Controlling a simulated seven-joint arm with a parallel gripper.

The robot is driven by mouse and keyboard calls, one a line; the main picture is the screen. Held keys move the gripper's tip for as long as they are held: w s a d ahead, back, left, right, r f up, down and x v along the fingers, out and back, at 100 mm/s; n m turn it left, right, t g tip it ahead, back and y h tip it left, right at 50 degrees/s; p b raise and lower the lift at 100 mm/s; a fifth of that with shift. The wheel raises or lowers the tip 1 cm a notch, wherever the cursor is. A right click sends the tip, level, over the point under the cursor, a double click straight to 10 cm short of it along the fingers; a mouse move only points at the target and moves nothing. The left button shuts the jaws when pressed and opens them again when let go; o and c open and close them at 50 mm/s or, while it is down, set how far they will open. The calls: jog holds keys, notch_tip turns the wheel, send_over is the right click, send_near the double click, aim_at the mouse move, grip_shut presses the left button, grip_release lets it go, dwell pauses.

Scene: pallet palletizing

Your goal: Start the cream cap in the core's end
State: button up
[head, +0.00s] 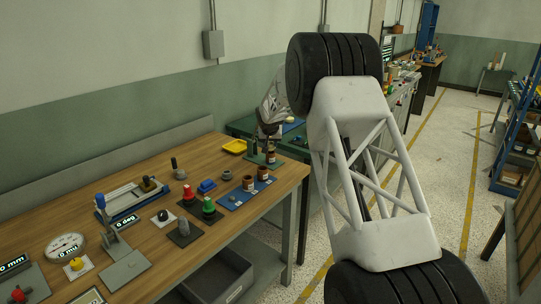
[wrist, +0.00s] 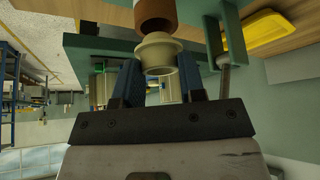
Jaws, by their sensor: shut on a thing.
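The cream cap (wrist: 158,52) is a flanged ring in the wrist view, held between the two blue fingers of my gripper (wrist: 160,85). In the head view my gripper (head: 270,132) is at the far end of the wooden bench, above a brown tube on a green fixture (head: 268,162). The cap is not clear there.
A yellow tray (head: 234,147) lies close to the gripper; it also shows in the wrist view (wrist: 262,36). A green upright (wrist: 232,38) stands beside the core. A blue mat (head: 234,198) with brown tubes and several small parts lie nearer on the bench (head: 150,265).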

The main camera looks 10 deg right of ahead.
jog(key=shift+f, duration=1.1)
dwell(1.4)
jog(key=o, duration=1)
jog(key=shift+r, duration=0.1)
jog(key=shift+v, duration=3.15)
jog(key=shift+s+r, duration=0.35)
jog(key=shift+r, duration=0.2)
